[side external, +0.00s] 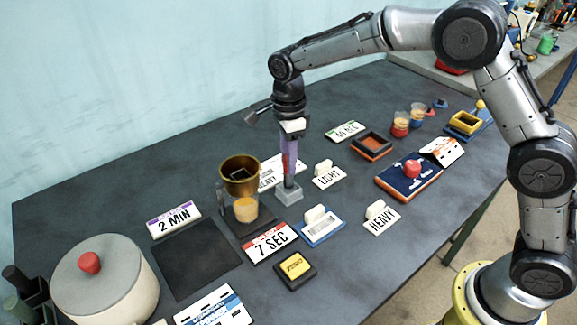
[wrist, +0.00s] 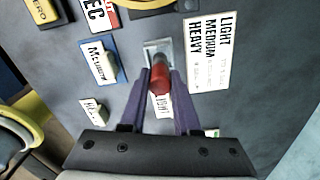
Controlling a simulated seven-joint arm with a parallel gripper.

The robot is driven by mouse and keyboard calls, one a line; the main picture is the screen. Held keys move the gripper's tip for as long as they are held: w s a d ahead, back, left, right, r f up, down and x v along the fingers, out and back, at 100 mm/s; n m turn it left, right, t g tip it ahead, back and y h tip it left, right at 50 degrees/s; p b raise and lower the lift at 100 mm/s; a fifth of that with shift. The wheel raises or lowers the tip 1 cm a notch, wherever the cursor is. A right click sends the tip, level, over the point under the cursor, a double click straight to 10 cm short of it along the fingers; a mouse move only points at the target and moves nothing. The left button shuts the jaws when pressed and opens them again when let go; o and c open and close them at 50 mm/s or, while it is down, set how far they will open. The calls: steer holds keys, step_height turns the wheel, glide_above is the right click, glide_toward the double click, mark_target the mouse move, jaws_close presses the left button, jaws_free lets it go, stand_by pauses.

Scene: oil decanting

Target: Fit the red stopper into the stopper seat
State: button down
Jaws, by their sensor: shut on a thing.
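The red stopper (wrist: 161,80) is between the fingertips of my gripper (wrist: 159,74); in the side view a strip of its red (side external: 285,162) shows beside the purple fingers. My gripper (side external: 289,172) points straight down and is shut on the stopper. A small grey square block (side external: 286,194), which looks like the stopper seat, stands on the table directly below the fingertips; it also shows in the wrist view (wrist: 153,44). The stopper's lower end lines up over the block. The fingers hide the contact, so I cannot tell whether it is inside.
A brass cup (side external: 239,170) stands above a glass of amber liquid (side external: 246,209) left of the block. Label cards and switches surround it, including a 7 SEC card (side external: 270,243) and a white-blue switch (side external: 321,227). A lidded pot (side external: 105,290) stands front left.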

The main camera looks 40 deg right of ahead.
steer(key=s+d+r, duration=0.4)
steer(key=s+r, duration=0.7)
steer(key=s, duration=0.3)
steer(key=w+a+r+n, duration=0.2)
steer(key=w+r+n, duration=0.1)
steer(key=r, duration=0.2)
steer(key=w+a+r+n, duration=0.2)
steer(key=w+a+n, duration=0.4)
steer(key=w+a, duration=0.6)
steer(key=shift+a+f, duration=0.25)
steer(key=shift+f, duration=1.5)
steer(key=shift+a+f, duration=0.25)
steer(key=shift+f, duration=1.45)
steer(key=shift+a+f, duration=0.25)
steer(key=shift+f, duration=1.5)
steer(key=shift+f, duration=0.1)
steer(key=c, duration=0.6)
jaws_free()
steer(key=shift+c, duration=0.2)
